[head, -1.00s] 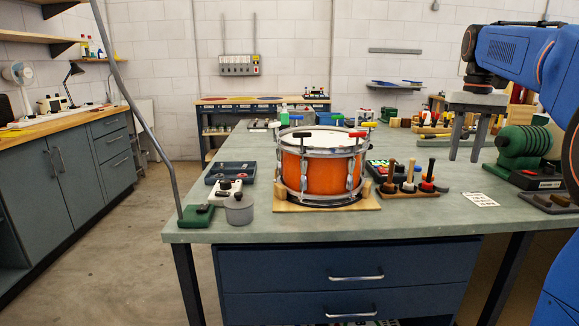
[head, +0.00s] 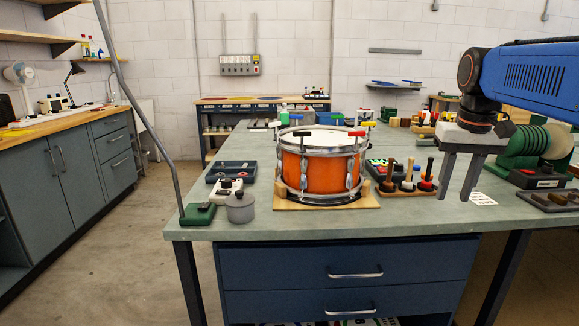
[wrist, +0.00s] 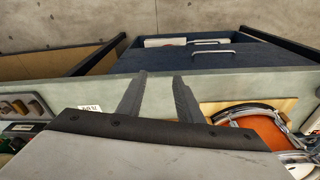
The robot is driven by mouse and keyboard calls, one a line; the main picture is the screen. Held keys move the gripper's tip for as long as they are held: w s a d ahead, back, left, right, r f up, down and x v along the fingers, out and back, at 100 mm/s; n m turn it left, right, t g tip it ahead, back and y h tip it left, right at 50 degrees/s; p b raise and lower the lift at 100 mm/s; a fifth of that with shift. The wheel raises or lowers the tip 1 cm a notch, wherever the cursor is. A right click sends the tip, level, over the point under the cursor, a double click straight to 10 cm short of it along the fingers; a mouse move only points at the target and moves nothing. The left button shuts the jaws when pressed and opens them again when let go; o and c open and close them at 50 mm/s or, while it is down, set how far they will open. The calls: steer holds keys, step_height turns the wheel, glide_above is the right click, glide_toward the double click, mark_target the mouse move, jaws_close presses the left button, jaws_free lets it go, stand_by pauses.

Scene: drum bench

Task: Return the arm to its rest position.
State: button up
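My gripper (head: 456,178) hangs at the end of my blue arm, over the right part of the bench in the head view. Its two grey fingers point down and stand apart with nothing between them. In the wrist view the fingers (wrist: 158,98) are also apart and empty, with the bench's front edge behind them. The orange drum (head: 322,172) stands on a wooden base on the bench, left of my gripper and clear of it. Part of the drum shows at the right of the wrist view (wrist: 262,135).
A wooden stand with several handled tools (head: 408,190) is left of my gripper. A green spool machine (head: 525,150) and a dark tray (head: 550,202) are to the right. A white printed card (head: 483,199) lies nearby. A grey pot (head: 240,208) stands at the front left.

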steer(key=s+a+f+n+t, duration=0.1)
steer(key=s+a+f, duration=0.3)
steer(key=s+f, duration=0.6)
steer(key=s+a+f+n+t, duration=0.1)
steer(key=s+a+f, duration=0.3)
steer(key=s+f, duration=0.5)
step_height(320, 180, down, 2)
steer(key=shift+s+f+t, duration=0.2)
steer(key=shift+s+t, duration=0.2)
steer(key=shift+t, duration=0.2)
